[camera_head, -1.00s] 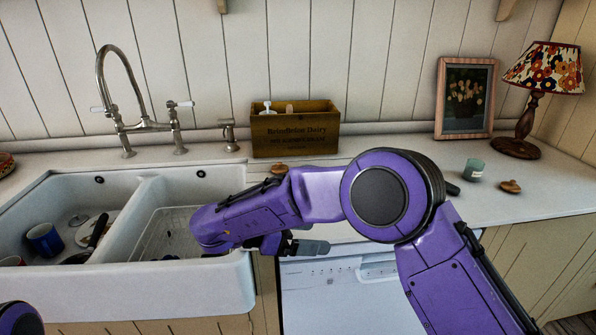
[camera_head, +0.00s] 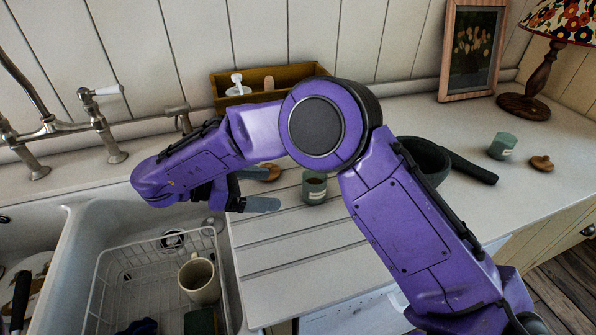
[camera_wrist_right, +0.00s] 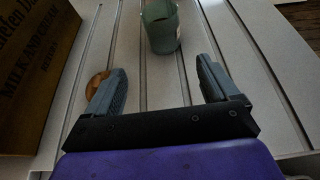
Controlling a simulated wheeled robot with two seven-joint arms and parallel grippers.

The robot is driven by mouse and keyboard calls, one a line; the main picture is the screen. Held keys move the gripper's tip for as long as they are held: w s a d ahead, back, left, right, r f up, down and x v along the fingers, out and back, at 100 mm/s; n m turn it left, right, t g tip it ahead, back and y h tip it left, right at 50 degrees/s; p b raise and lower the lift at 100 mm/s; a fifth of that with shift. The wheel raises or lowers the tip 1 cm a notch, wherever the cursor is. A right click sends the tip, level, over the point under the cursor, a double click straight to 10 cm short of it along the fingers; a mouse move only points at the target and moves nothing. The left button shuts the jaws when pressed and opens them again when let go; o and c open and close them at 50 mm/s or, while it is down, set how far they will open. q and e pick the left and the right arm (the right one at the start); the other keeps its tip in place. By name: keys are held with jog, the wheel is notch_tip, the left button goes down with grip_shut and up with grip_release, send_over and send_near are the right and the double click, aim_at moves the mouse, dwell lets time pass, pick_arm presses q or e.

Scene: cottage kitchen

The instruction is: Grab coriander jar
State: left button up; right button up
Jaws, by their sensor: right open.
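A small green jar with a pale label (camera_head: 314,187) stands upright and lidless on the ridged counter. It also shows in the right wrist view (camera_wrist_right: 160,27), ahead of the fingers. A similar green jar (camera_head: 502,146) stands farther right on the counter. I cannot read either label, so I cannot tell which is coriander. My right gripper (camera_head: 262,189) is open and empty, left of the nearer jar, its fingers pointing toward it but apart from it. In the right wrist view the gripper (camera_wrist_right: 160,76) has the jar roughly centred beyond its fingertips. My left gripper is out of view.
A wooden lid (camera_head: 270,172) lies by my right fingers, another (camera_head: 541,163) by the far jar. A wooden crate (camera_head: 222,92) stands behind. A dark pan (camera_head: 428,158) is right of my arm. The sink holds a rack and mug (camera_head: 199,280).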

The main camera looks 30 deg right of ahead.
aim_at(308, 190)
jog(key=d, duration=0.1)
jog(key=s+d, duration=0.1)
jog(key=d, duration=0.1)
jog(key=s+d+f+p, duration=0.1)
jog(key=d, duration=0.1)
jog(key=shift+s+f, duration=0.1)
jog(key=shift+s, duration=0.1)
jog(key=p+x, duration=0.1)
jog(key=x, duration=0.1)
jog(key=p+x, duration=0.1)
jog(key=x, duration=0.1)
jog(key=shift+w+d+f, duration=0.1)
jog(key=shift+w+d, duration=0.05)
jog(key=shift+d, duration=0.45)
jog(key=shift+f, duration=0.1)
jog(key=shift+c, duration=0.7)
jog(key=c, duration=1)
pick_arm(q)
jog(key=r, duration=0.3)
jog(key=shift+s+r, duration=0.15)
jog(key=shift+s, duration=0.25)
pick_arm(e)
jog(key=shift+c, duration=0.2)
